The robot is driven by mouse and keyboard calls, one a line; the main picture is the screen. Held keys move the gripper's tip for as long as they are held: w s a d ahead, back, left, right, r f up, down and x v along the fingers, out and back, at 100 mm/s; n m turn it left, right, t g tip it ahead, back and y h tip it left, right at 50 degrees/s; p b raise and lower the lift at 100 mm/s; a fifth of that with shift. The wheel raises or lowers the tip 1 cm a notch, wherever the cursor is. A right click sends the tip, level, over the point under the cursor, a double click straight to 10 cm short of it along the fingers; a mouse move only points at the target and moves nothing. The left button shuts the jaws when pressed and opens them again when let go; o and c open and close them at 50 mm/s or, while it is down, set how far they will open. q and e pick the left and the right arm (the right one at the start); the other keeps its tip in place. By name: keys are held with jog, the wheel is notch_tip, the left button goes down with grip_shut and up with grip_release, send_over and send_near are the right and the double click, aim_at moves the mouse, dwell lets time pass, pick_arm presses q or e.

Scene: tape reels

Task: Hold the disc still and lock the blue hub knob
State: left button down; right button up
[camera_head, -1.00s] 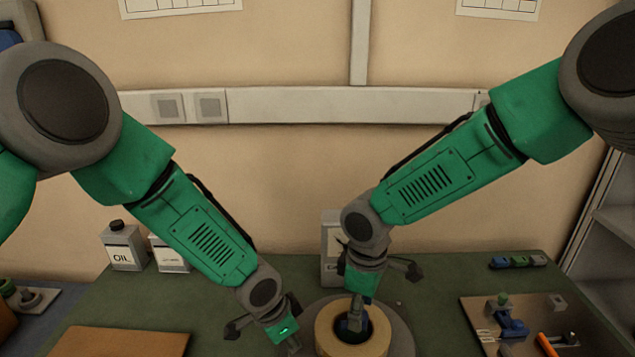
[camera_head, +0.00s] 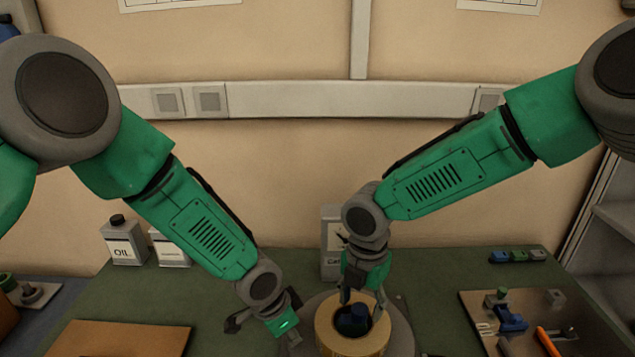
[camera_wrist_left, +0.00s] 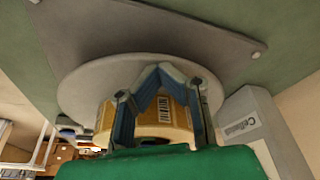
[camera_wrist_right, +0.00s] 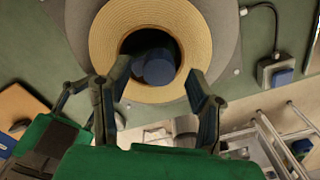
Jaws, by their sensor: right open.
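The reel of tan tape (camera_head: 326,330) lies on a round grey disc (camera_head: 403,335) at the front middle. The dark blue hub knob (camera_head: 352,318) sits inside the reel's bore; the right wrist view shows it too (camera_wrist_right: 157,68). My right gripper (camera_head: 362,298) is open above the reel, its fingers spread either side of the bore and apart from the knob (camera_wrist_right: 160,85). My left gripper (camera_head: 293,340) is at the disc's left edge. In the left wrist view its fingertips (camera_wrist_left: 160,72) come together at the grey disc's rim (camera_wrist_left: 80,92), and the exact contact is partly hidden.
An oil can (camera_head: 124,243) is at the back left. A brown board (camera_head: 120,338) lies front left. A metal tray (camera_head: 535,302) with tools is at the right.

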jog(key=shift+n, duration=0.7)
jog(key=shift+f, duration=0.45)
jog(key=shift+r, duration=0.15)
jog(key=c, duration=1)
